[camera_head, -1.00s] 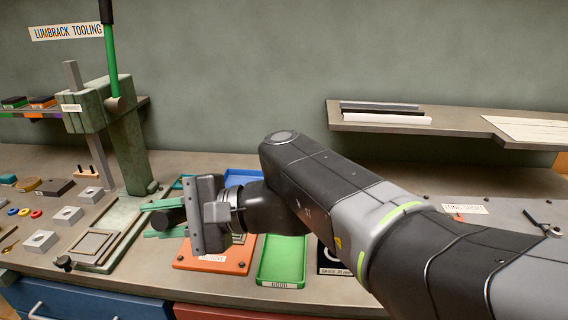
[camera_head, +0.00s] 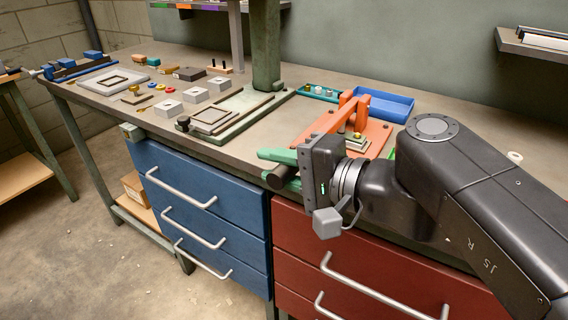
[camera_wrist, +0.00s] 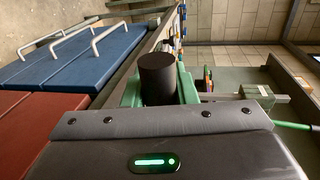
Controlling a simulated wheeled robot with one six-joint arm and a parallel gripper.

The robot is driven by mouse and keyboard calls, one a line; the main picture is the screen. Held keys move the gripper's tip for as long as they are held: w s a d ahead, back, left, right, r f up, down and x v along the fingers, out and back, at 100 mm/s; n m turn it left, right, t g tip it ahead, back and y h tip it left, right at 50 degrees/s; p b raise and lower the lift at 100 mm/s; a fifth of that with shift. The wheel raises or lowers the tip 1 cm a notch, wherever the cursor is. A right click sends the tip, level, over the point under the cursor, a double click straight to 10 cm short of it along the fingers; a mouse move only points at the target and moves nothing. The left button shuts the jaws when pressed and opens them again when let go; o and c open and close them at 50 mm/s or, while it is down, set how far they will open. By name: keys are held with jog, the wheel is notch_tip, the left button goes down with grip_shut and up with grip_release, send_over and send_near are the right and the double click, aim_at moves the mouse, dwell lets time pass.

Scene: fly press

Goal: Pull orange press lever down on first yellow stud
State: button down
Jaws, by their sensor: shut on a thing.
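The orange press (camera_head: 362,109) stands on its orange base near the bench's front edge in the head view. The green fingers are shut on the black handle grip (camera_head: 283,178), low at the bench edge. The wrist view shows the same black grip (camera_wrist: 159,78) between the green fingers. A yellow stud (camera_head: 357,135) shows on a light block (camera_head: 355,144) under the press; whether the ram touches it I cannot tell. My wrist hides part of the press base.
A blue tray (camera_head: 386,105) lies behind the press, and a teal holder (camera_head: 318,93) with small studs to its left. A green press (camera_head: 265,60), its flat base and several grey blocks (camera_head: 196,95) stand left. Blue drawers (camera_head: 190,195) and red drawers (camera_head: 345,265) are below.

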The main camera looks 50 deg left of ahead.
jog(key=shift+f+b, duration=0.3)
jog(key=shift+f, duration=0.35)
jog(key=c, duration=1.2)
grip_release()
jog(key=shift+o, duration=0.2)
jog(key=shift+r, duration=0.1)
